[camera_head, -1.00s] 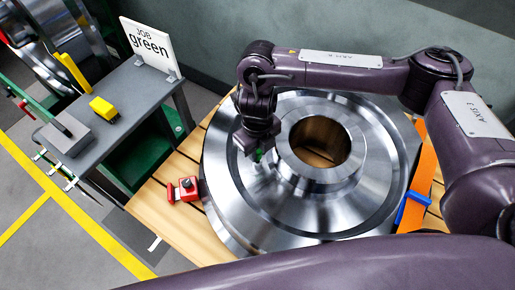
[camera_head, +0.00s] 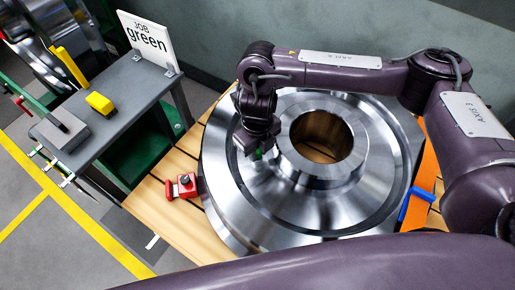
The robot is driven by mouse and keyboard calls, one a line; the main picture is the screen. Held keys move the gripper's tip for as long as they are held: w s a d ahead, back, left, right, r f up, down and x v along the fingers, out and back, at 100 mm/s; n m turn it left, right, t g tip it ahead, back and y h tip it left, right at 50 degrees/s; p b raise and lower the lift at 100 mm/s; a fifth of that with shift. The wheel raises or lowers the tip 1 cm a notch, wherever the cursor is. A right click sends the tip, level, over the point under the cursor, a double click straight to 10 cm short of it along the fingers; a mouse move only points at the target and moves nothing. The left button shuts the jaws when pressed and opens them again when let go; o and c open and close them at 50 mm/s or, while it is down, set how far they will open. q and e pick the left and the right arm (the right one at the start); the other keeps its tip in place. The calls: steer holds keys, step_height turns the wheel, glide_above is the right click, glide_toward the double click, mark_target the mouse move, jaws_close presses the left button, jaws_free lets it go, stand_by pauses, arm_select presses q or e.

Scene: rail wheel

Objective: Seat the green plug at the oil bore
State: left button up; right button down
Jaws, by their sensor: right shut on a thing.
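The steel rail wheel (camera_head: 330,208) lies flat on a wooden pallet, with a wide round centre bore (camera_head: 321,137). My right gripper (camera_head: 257,152) points down over the wheel, just left of the raised hub. It is shut on the green plug (camera_head: 258,154), of which only a small green part shows below the jaws. The plug is at or very near the wheel's surface; I cannot tell whether it touches. The oil bore is not visible; the gripper and plug may cover it. My left gripper is not in view.
A grey bench (camera_head: 118,118) at left holds a "JOB green" sign (camera_head: 148,43) and a yellow block (camera_head: 100,103). A red clamp-like piece (camera_head: 182,187) sits on the pallet (camera_head: 165,212) beside the wheel. An orange strap (camera_head: 425,170) and blue piece (camera_head: 416,205) lie at right.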

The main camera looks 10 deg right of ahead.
steer(key=c, duration=1.2)
jaws_free()
steer(key=shift+r, duration=0.1)
step_height(320, 180, up, 8)
steer(key=shift+f+p, duration=0.2)
steer(key=shift+p, duration=0.15)
